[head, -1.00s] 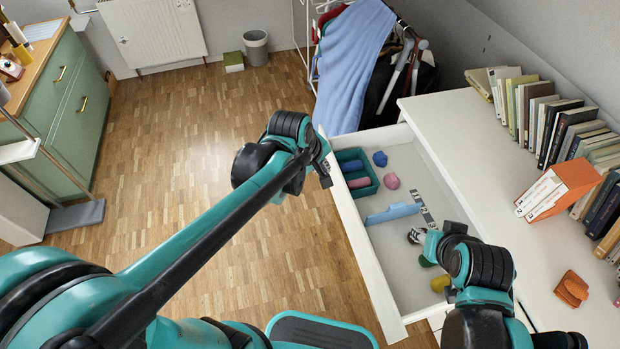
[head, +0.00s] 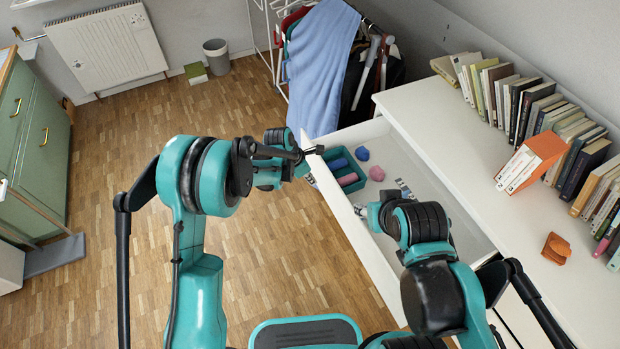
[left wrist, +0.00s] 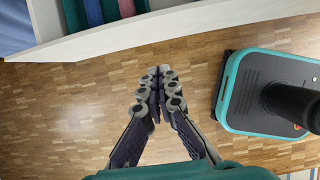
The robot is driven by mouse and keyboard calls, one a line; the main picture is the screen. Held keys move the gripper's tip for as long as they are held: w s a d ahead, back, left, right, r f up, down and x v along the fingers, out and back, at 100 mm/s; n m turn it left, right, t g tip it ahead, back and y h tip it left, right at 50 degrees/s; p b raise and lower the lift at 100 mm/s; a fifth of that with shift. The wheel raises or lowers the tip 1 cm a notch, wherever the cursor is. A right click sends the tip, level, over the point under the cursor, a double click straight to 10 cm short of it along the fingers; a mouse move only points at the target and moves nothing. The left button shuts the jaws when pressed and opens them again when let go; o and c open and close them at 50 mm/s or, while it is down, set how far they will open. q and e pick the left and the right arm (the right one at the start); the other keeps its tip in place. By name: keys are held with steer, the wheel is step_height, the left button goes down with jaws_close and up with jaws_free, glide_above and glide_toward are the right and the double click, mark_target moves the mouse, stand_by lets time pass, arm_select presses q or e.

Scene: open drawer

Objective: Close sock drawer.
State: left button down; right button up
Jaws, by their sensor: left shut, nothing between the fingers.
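The white drawer (head: 384,274) is pulled open from the white dresser (head: 424,115). In it are a teal box (head: 358,184) with blue and pink rolls, a loose blue sock (head: 362,154) and a pink sock (head: 377,174). My left gripper (head: 313,151) is at the drawer's far front corner. In the left wrist view it (left wrist: 158,88) is shut and empty over the floor, with the drawer front (left wrist: 130,38) just beyond its tips. My right gripper (head: 361,211) is over the drawer, its fingers too small to read; my right arm hides the drawer's near part.
Several books (head: 525,100), an orange-and-white binder (head: 529,161) and an orange item (head: 556,249) are on the dresser top. A clothes rack with a blue cloth (head: 320,70) stands beyond the drawer. The wooden floor (head: 270,235) before the drawer is clear.

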arm_select(q)
steer(key=b, duration=0.3)
glide_toward(328, 182)
steer(key=s+f, duration=0.4)
steer(key=shift+w+d+r, duration=0.2)
steer(key=shift+w+d, duration=0.1)
steer(key=shift+d, duration=0.35)
steer(key=shift+w+d+r, duration=0.2)
steer(key=shift+w+d, duration=0.1)
steer(key=shift+d, duration=0.35)
arm_select(e)
steer(key=shift+f, duration=2)
